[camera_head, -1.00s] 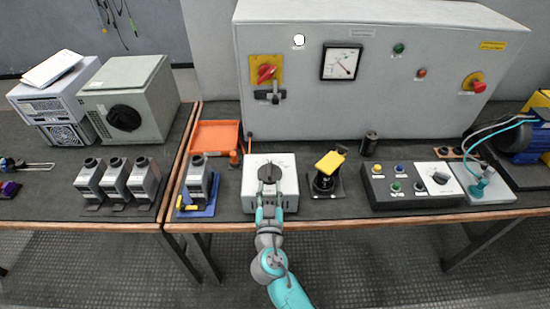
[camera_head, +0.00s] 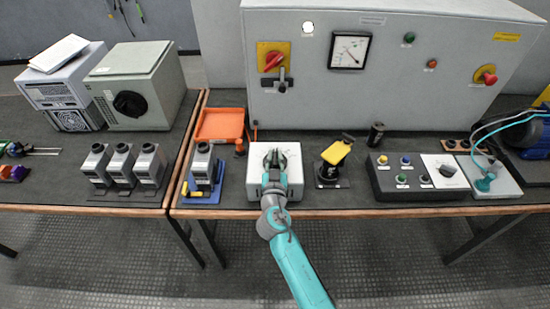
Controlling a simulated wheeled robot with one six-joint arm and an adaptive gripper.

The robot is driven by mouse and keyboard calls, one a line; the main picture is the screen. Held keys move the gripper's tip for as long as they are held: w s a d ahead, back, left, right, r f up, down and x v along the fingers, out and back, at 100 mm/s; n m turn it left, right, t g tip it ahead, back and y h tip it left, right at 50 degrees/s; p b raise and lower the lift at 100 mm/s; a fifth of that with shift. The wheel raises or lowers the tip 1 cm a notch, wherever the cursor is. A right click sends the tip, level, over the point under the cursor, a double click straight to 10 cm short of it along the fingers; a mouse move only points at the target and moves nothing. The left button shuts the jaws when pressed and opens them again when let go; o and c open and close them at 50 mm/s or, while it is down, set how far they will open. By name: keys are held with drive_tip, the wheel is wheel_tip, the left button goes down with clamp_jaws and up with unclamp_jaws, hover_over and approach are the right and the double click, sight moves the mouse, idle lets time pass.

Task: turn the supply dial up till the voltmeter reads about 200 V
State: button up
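The voltmeter (camera_head: 349,51) is a square, dark-framed gauge with a white face on the grey cabinet. Its needle slants toward the lower right, but the scale is too small to read. A white box (camera_head: 294,180) with scale marks on its top stands at the front of the bench. My gripper (camera_head: 273,160) is over the top of this box, at its dial, which it mostly hides. I cannot tell whether the fingers touch or grip the dial, or how far they are apart. Another dark knob (camera_head: 447,170) sits on a white plate at the right.
A yellow-topped black device (camera_head: 335,153) stands close right of the box. A grey meter on a blue base (camera_head: 203,172) and an orange tray (camera_head: 221,124) are to its left. A button panel (camera_head: 405,184) lies further right. The cabinet (camera_head: 300,100) rises behind.

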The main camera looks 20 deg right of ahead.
clamp_jaws()
drive_tip(key=shift+a+h, duration=0.1)
drive_tip(key=shift+h, duration=0.2)
drive_tip(key=shift+m+g+h, duration=0.3)
drive_tip(key=shift+m+h, duration=0.2)
drive_tip(key=o, duration=0.6)
unclamp_jaws()
